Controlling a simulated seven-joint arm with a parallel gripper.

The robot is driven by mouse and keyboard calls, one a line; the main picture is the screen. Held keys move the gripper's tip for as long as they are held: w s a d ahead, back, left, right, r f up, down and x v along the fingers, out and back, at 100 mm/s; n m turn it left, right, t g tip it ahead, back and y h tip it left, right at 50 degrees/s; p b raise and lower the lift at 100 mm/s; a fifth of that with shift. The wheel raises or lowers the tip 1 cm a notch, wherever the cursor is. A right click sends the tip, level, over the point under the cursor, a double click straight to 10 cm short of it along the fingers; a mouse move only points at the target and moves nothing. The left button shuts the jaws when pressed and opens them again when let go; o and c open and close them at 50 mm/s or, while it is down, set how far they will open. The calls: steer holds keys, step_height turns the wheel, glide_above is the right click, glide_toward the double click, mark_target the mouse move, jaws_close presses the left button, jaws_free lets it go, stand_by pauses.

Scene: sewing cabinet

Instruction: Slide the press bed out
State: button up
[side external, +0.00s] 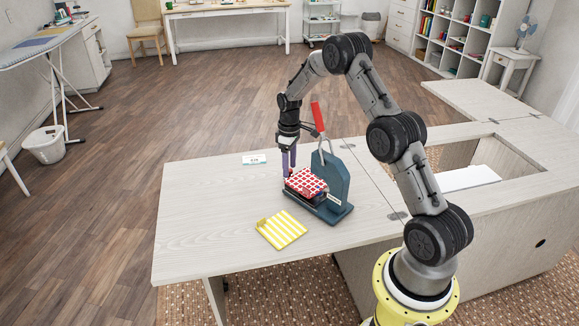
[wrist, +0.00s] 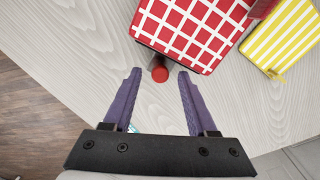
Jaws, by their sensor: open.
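A dark blue press (side external: 332,178) stands on the pale table, with a red-gripped lever (side external: 318,116) raised. A red-and-white checked pad (side external: 306,182) lies on its low bed; the pad also shows in the wrist view (wrist: 196,25). A red knob (wrist: 160,74) sticks out from under the pad's near edge. My gripper (side external: 288,170) points down at the end of the bed away from the press's upright. In the wrist view its purple fingers (wrist: 160,84) are open, with the knob between their tips. Contact with the knob cannot be told.
A yellow-and-white striped piece (side external: 281,229) lies on the table (side external: 190,220) in front of the press. A small white and teal card (side external: 254,160) lies behind and left. The table's left part is clear. A rectangular opening (side external: 490,160) is in the cabinet top at right.

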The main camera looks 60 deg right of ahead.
steer(key=shift+f, duration=0.3)
jaws_close()
steer(key=shift+r, duration=0.1)
stand_by(1.2)
